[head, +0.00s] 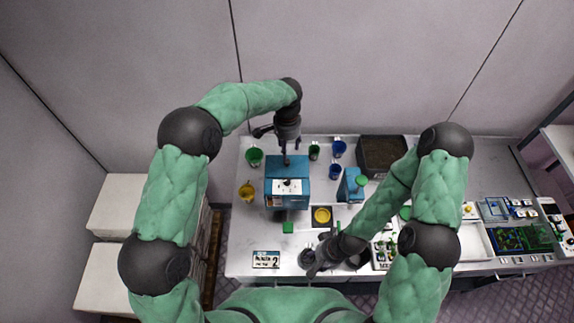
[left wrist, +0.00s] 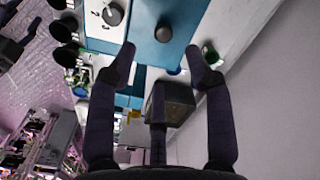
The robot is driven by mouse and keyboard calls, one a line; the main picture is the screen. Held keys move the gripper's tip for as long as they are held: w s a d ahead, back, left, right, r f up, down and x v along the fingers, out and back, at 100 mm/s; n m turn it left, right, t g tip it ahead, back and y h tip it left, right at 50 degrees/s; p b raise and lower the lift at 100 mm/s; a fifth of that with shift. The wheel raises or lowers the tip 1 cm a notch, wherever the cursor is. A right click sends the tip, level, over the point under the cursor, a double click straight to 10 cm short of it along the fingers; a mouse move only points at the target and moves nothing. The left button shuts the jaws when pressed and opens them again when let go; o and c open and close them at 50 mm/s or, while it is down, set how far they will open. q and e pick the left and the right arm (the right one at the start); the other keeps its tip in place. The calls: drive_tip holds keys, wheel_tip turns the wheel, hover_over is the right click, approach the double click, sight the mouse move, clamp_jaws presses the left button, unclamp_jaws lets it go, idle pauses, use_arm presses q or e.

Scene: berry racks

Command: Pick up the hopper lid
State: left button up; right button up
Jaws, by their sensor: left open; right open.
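A blue machine (head: 304,180) stands on the table left of the middle, with a white front panel. Its blue top (head: 278,163) appears to be the hopper lid. In the left wrist view this blue surface (left wrist: 150,52) carries a round dark knob (left wrist: 163,32). My left gripper (head: 290,153) is above the back of the machine, pointing down.
Green cups (head: 254,155), blue cups (head: 339,148) and a yellow cup (head: 247,191) stand around the machine. A dark soil bin (head: 382,153) is behind right.

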sight(287, 161)
use_arm(q)
drive_tip(key=f, duration=0.2)
drive_tip(key=w+f+b, duration=0.1)
drive_tip(key=f, duration=0.1)
drive_tip(key=shift+f, duration=0.3)
drive_tip(key=shift+s+f+b, duration=0.15)
drive_tip(key=shift+f+b, duration=0.05)
drive_tip(key=shift+b, duration=0.15)
wheel_tip(287, 161, down, 4)
drive_tip(key=shift+f+b, duration=0.25)
drive_tip(key=shift+b, duration=0.65)
drive_tip(key=shift+r, duration=0.1)
use_arm(e)
drive_tip(key=f, duration=0.4)
drive_tip(key=shift+w, duration=0.35)
use_arm(q)
drive_tip(key=shift+s, duration=0.1)
drive_tip(key=shift+c, duration=0.3)
clamp_jaws()
